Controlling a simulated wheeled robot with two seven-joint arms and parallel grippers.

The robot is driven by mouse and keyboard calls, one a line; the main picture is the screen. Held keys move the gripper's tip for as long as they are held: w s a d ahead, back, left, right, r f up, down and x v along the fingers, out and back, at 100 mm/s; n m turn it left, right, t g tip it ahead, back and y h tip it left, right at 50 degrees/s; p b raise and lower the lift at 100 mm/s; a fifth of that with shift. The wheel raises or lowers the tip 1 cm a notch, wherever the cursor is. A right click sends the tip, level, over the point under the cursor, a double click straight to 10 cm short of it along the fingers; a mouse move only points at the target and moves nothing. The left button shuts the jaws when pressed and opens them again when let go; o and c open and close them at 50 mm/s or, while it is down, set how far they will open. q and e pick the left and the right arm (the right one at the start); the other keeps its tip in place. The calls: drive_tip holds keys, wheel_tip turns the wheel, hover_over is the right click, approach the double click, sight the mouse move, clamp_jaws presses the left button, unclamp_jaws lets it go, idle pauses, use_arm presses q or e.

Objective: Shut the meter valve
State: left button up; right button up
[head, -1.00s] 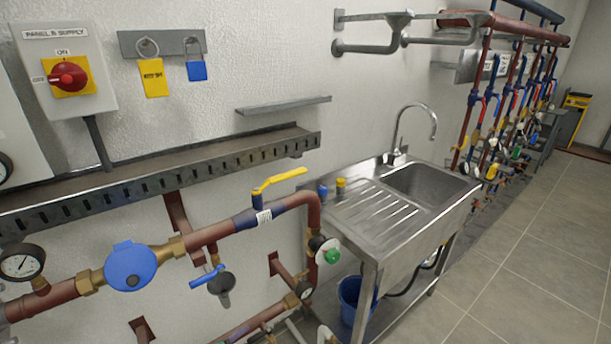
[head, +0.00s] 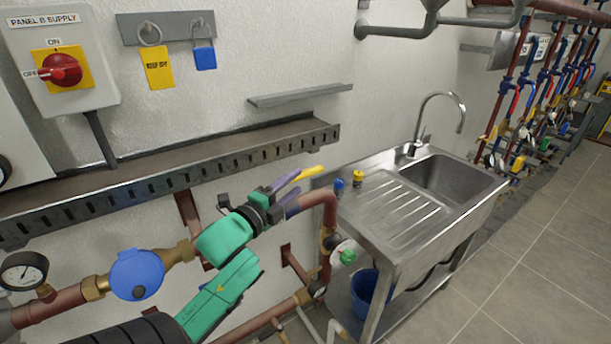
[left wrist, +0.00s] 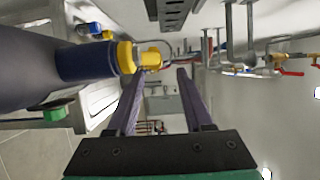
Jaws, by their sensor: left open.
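The meter valve's yellow lever (head: 313,171) shows in the head view just past my left fingertips, pointing right along the pipe; its inner part is hidden by my gripper. In the left wrist view the valve's blue body (left wrist: 85,62) and yellow lever (left wrist: 148,58) lie at upper left, close to the left-hand finger's tip. My left gripper (head: 290,184) has its purple fingers spread; they also show apart in the left wrist view (left wrist: 161,76). I cannot tell whether the lever touches a finger. The blue round meter (head: 137,274) sits on the pipe to the left. My right gripper is out of view.
A slotted grey tray (head: 180,176) runs along the wall above the pipe. A steel sink unit (head: 395,205) stands close on the right. A pipe bend (head: 325,207) and a green-capped valve (head: 347,256) are beside it. A pressure gauge (head: 24,271) is at far left.

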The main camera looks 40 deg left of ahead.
sight(305, 171)
use_arm(q)
drive_tip(key=w, duration=0.2)
drive_tip(key=w+a, duration=0.1)
drive_tip(key=w, duration=0.1)
drive_tip(key=w+p, duration=0.1)
drive_tip(key=shift+w+a+f, duration=0.25)
drive_tip(key=shift+w, duration=0.15)
drive_tip(key=shift+w+d, duration=0.1)
drive_tip(key=shift+w, duration=0.1)
drive_tip(key=shift+s+d+r, duration=0.1)
drive_tip(key=shift+d, duration=0.1)
drive_tip(key=shift+a, duration=0.15)
clamp_jaws()
drive_tip(key=shift+f, duration=0.2)
